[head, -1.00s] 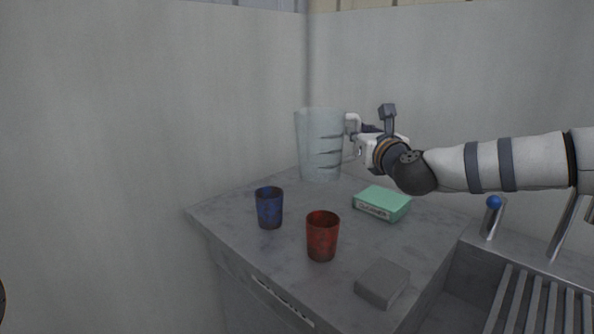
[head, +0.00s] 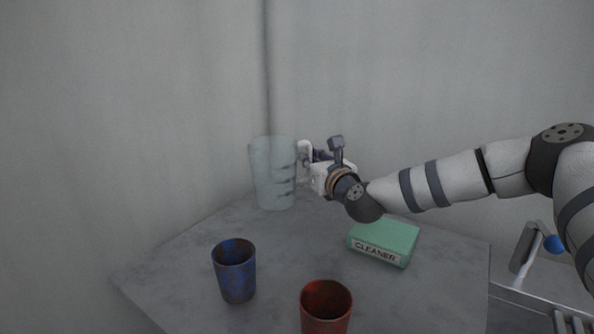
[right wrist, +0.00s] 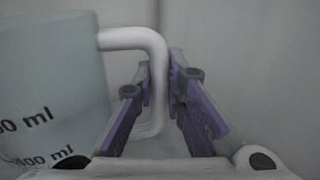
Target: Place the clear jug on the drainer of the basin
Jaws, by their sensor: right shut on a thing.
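The clear jug (head: 273,172) is upright at the back corner of the grey counter. The head view does not show clearly whether its base touches the counter. In the right wrist view the jug (right wrist: 50,95) is at the left, with ml marks on its wall. My right gripper (head: 306,156) is at the jug's right side, its purple fingers (right wrist: 158,78) shut around the white handle. The drainer (head: 573,322) of the basin shows only as a few slats at the bottom right corner of the head view. My left gripper is not in view.
A green cleaner box (head: 385,241) lies below my right forearm. A blue cup (head: 235,271) and a red cup (head: 326,308) stand nearer on the counter (head: 180,262). A tap with a blue knob (head: 554,244) is at the right. Grey walls close in behind the jug.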

